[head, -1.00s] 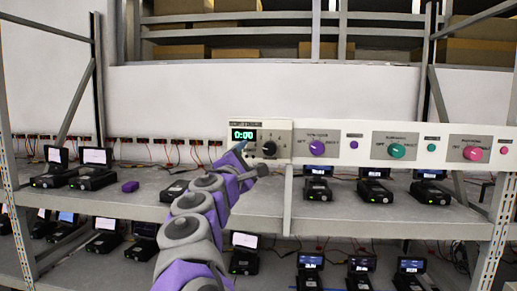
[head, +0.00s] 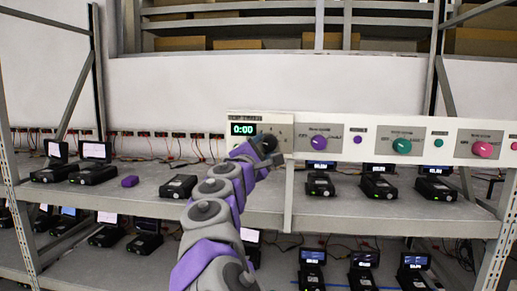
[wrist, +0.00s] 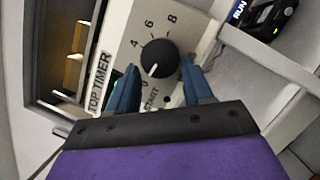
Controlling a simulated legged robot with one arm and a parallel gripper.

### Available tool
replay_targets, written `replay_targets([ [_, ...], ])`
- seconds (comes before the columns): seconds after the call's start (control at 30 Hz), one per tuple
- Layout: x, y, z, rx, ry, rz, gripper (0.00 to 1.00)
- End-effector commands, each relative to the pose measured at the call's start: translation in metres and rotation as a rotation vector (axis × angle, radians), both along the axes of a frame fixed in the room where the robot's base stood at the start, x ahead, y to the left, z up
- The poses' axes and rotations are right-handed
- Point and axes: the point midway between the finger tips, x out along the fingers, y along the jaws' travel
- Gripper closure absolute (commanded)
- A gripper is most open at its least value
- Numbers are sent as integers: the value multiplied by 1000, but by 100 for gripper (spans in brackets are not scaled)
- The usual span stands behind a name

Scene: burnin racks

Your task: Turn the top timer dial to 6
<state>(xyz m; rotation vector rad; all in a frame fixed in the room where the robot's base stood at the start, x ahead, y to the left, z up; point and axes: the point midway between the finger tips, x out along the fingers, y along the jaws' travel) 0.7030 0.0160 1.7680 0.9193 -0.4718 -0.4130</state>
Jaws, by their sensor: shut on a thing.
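The top timer dial (wrist: 158,55) is a round black knob with a white pointer mark. In the wrist view the mark points down towards the 0, away from the printed 4, 6 and 8. My gripper (wrist: 160,64) has its two blue fingers on either side of the dial and is shut on it. In the head view my gripper (head: 266,151) is at the timer panel (head: 283,124) and mostly hides the dial. The timer display (head: 243,129) reads 0:00 in green.
To the right, the same long panel carries a purple knob (head: 318,143), a green knob (head: 402,146) and a pink knob (head: 483,149).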

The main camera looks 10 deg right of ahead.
Motion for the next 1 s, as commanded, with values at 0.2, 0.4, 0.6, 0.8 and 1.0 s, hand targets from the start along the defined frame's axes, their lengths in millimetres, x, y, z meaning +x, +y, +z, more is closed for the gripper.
replay_targets([
  [0.2, -2, -3, 7, -5, -8, -4, 86],
  [0.4, -1, 3, 5, -7, -5, -6, 87],
  [0.6, 1, 6, 3, 18, -11, -2, 87],
  [0.8, 3, 11, 1, 106, -38, 1, 87],
  [1.0, 3, 11, 0, 261, -85, 0, 87],
])
